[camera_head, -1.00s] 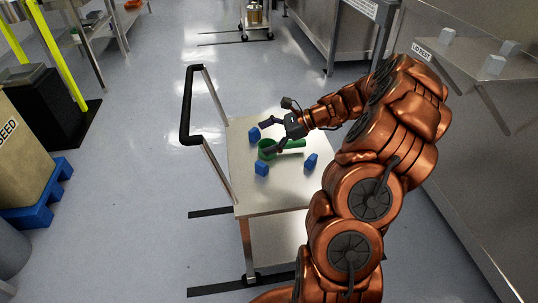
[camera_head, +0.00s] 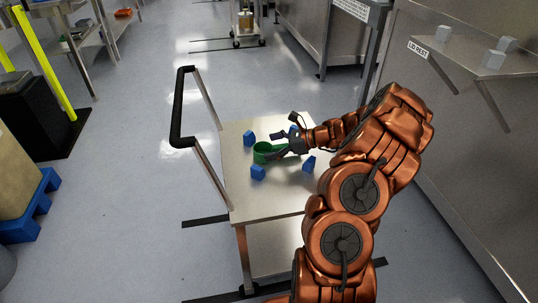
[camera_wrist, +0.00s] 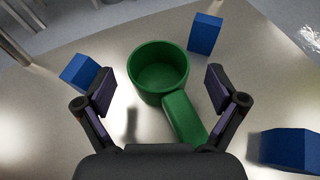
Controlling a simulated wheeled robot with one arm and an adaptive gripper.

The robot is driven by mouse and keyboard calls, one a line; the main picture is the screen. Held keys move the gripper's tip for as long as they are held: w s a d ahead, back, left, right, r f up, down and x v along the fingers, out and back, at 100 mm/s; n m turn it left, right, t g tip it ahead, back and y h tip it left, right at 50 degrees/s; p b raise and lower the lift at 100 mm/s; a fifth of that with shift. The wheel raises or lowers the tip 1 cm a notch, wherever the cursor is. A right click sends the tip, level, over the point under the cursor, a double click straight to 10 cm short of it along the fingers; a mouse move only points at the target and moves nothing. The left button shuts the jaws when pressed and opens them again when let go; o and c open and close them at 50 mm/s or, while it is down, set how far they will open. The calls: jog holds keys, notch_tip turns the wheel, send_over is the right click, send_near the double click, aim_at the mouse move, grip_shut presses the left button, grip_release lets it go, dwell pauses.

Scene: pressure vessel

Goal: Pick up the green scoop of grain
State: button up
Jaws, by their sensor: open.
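The green scoop (camera_head: 264,152) stands on the top of a cart (camera_head: 240,199). In the wrist view the scoop's round cup (camera_wrist: 158,68) looks empty, with only its green inside showing. Its handle (camera_wrist: 184,118) points back toward my gripper (camera_wrist: 160,85). My gripper also shows in the head view (camera_head: 284,140), over the scoop. Its two fingers are spread, one on each side of the scoop, with gaps between. I cannot tell the exact height of the fingers over the handle.
Several blue blocks stand around the scoop, among them one at the left (camera_wrist: 80,72), one behind (camera_wrist: 205,34) and one at the right (camera_wrist: 290,150). The cart has a black push handle (camera_head: 182,108). A wall shelf (camera_head: 460,52) with grey blocks is at the right.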

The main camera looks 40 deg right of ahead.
jog(key=x, duration=0.3)
jog(key=shift+a+r, duration=0.1)
jog(key=c, duration=1.3)
jog(key=shift+c, duration=0.2)
jog(key=shift+r, duration=0.5)
jog(key=r, duration=0.3)
jog(key=shift+s+p, duration=0.25)
jog(key=shift+p, duration=0.05)
jog(key=s, duration=0.9)
jog(key=s+r, duration=0.1)
jog(key=s, duration=0.3)
jog(key=shift+s+d+p, duration=0.35)
jog(key=shift+d+p, duration=0.05)
jog(key=shift+s, duration=0.75)
